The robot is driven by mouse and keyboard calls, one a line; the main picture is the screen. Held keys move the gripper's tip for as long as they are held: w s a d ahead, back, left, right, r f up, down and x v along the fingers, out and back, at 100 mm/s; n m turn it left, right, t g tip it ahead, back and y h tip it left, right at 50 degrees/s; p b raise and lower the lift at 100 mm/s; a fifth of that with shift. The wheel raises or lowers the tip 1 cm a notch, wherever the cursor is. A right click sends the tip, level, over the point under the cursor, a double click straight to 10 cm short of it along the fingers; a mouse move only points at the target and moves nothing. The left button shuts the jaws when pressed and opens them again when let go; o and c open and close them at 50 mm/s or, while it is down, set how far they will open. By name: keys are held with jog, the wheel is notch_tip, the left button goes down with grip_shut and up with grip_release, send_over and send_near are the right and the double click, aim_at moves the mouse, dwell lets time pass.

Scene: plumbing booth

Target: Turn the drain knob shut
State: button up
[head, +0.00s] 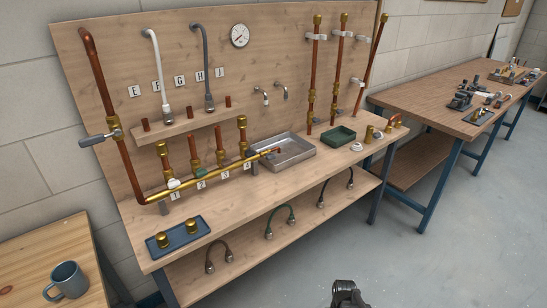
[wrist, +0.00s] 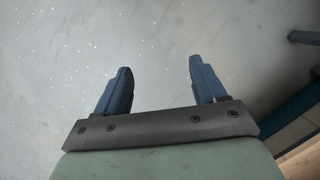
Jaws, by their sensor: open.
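A brass manifold pipe (head: 225,172) runs along the bench in the head view, and its right end reaches over a grey metal tray (head: 297,158). A small reddish fitting (head: 278,150) sits at that end; I cannot tell surely whether it is the drain knob or how it is turned. A white knob (head: 174,183) and a green knob (head: 201,174) sit along the pipe. My gripper (wrist: 160,82) is open and empty in the wrist view, with bare grey floor behind its fingers. A dark part of my arm (head: 345,292) shows at the bottom of the head view, away from the bench.
A lever valve (head: 97,138) is on the copper riser at left. Upright copper and brass stubs stand behind the manifold. The floor before the bench is clear.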

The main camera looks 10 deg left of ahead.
jog(key=w+a+r+n+t+y, duration=0.1)
jog(key=w+a+r+t+y, duration=0.3)
jog(key=w+r, duration=0.8)
jog(key=w+a+r+t+y, duration=0.1)
jog(key=w+a+r+t, duration=0.1)
jog(key=w+a+r, duration=0.75)
jog(key=w+a+r+n+t+y, duration=0.1)
jog(key=w+a+r+t+y, duration=0.15)
jog(key=w+r, duration=1.15)
jog(key=n+t+y, duration=0.3)
send_near(271, 156)
jog(key=s+a+v, duration=0.1)
jog(key=v, duration=0.4)
jog(key=w+a+f+n, duration=0.1)
jog(key=w+a, duration=0.2)
jog(key=w+a+f, duration=0.2)
jog(key=w, duration=0.1)
jog(key=w+a+f+n, duration=0.1)
jog(key=w+a+f, duration=0.1)
jog(key=w+a, duration=0.1)
jog(key=shift+w+a+n+t+h, duration=0.2)
jog(key=shift+a+n+t+h, duration=0.05)
jog(key=shift+a+n, duration=0.05)
jog(key=shift+c, duration=0.4)
jog(key=c, duration=1)
